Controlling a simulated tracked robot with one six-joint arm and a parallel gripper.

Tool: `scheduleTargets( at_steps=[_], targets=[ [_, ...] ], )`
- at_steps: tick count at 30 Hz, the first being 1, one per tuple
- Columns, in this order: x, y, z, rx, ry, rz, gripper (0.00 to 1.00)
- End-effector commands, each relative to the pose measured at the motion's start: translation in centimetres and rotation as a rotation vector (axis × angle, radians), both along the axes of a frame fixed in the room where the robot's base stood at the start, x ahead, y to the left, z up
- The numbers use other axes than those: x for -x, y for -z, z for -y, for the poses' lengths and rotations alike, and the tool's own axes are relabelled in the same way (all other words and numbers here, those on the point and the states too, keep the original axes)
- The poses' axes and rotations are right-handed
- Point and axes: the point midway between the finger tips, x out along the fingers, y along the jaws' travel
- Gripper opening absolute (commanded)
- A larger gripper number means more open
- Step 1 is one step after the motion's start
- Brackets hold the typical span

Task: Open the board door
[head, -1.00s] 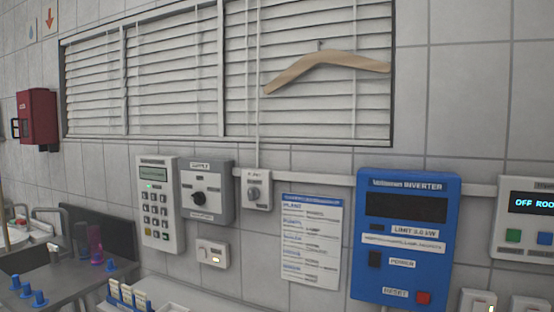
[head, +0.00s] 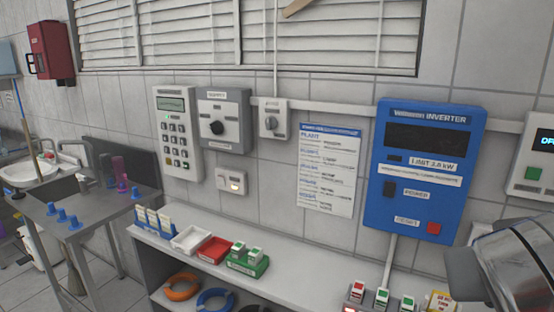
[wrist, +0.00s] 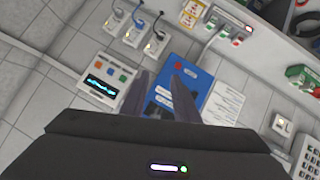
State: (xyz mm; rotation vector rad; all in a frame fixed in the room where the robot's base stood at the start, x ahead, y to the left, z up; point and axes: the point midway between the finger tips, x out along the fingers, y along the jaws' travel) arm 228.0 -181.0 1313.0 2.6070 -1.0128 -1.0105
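No door that I can tell to be the board door shows in either view. The blue inverter unit (head: 425,165) is on the wall at the right in the head view, with a dark display and a red button. It also shows in the wrist view (wrist: 190,73), behind my gripper (wrist: 161,76). My gripper's two dark fingers are apart, with nothing seen between them. In the head view only a grey part of my arm shows at the lower right, and it hides part of the shelf.
A keypad (head: 177,133), a grey box with a knob (head: 222,120) and a small switch (head: 273,118) are on the wall. A red cabinet (head: 50,52) hangs at far left. A shelf (head: 290,268) below holds trays and several small blocks. A sink table stands left.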

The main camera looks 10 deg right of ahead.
Motion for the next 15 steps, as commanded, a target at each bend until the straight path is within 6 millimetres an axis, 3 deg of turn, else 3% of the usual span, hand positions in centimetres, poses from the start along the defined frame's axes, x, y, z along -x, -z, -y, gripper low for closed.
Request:
scheduleTargets(
  at_steps=[1, 6, 10, 15],
  targets=[
    [-1.4, 2.2, -1.2, -0.039, -0.057, -0.031, 0.28],
    [-5.1, 9.0, -6.1, -0.180, -0.244, -0.120, 0.28],
    [-6.7, 13.9, -10.1, -0.295, -0.359, -0.173, 0.28],
    [-7.4, 19.2, -14.7, -0.437, -0.448, -0.235, 0.28]
  ],
)
